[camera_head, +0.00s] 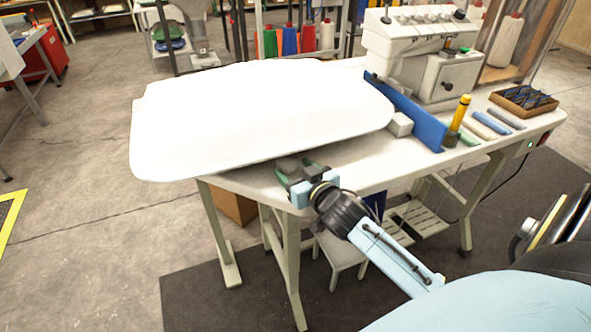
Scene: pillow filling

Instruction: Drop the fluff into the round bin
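A large, overexposed white pillow-like piece (240,115) lies across the sewing table, its left part reaching past the table's edge. I cannot tell its surface detail or whether it is open. My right gripper (298,168), with green on its fingers, is at the near edge of the white piece, just over the tabletop. Its fingers are small and partly hidden, so I cannot tell whether they hold anything. No separate fluff and no round bin can be made out. My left gripper is not in view.
The white table (360,165) carries a sewing machine (420,55), a blue guide bar (410,110), a yellow marker (459,113) and a brown tray (523,101). A stool (341,250) and a cardboard box (233,205) stand below. Floor at the left is clear.

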